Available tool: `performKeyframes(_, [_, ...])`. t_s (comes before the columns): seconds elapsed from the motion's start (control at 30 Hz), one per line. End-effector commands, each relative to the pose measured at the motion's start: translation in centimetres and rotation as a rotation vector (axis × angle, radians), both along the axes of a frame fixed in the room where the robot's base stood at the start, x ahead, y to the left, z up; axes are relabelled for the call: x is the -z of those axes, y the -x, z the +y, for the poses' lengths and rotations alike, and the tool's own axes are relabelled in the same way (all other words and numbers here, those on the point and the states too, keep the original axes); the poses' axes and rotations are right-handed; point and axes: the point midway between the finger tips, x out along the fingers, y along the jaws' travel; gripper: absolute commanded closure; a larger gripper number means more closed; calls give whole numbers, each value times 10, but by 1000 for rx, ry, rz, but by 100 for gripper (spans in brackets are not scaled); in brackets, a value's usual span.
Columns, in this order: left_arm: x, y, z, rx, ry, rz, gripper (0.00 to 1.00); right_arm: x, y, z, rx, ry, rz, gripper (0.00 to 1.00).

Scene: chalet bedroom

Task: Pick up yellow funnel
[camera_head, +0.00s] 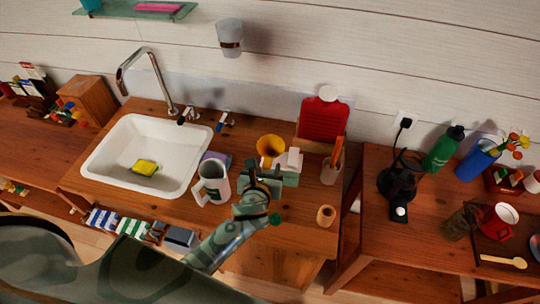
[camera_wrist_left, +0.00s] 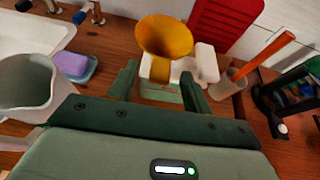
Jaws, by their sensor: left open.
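My right gripper is not in view.
A white pitcher (camera_head: 214,181) stands close left of my gripper. A purple sponge on a blue dish (camera_wrist_left: 74,66) lies near it. A cup with an orange-handled tool (camera_head: 331,171) and a red board (camera_head: 323,118) stand to the right. The sink (camera_head: 106,157) is at left.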

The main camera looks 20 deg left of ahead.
Motion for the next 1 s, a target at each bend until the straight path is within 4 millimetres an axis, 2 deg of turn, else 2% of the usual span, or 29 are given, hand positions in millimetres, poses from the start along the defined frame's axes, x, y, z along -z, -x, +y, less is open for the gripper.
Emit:
performKeyframes(0.03, [5, -9, 1, -1, 1, 0, 51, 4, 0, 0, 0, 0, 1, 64])
performKeyframes(0.17, [11, -22, 4, 1, 0, 0, 51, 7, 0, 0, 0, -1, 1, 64])
performKeyframes(0.4, [11, -24, 5, 1, 1, 1, 51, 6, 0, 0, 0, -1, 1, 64])
performKeyframes(0.43, [11, -24, 5, 1, 1, 1, 54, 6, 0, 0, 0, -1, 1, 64])
performKeyframes(0.6, [11, -24, 5, 1, 1, 1, 98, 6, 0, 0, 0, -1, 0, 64])
performKeyframes(0.87, [11, -24, 5, 1, 1, 1, 99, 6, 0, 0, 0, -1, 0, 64])
performKeyframes(1.0, [4, -25, 5, 1, 0, -1, 99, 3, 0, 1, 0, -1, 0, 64])
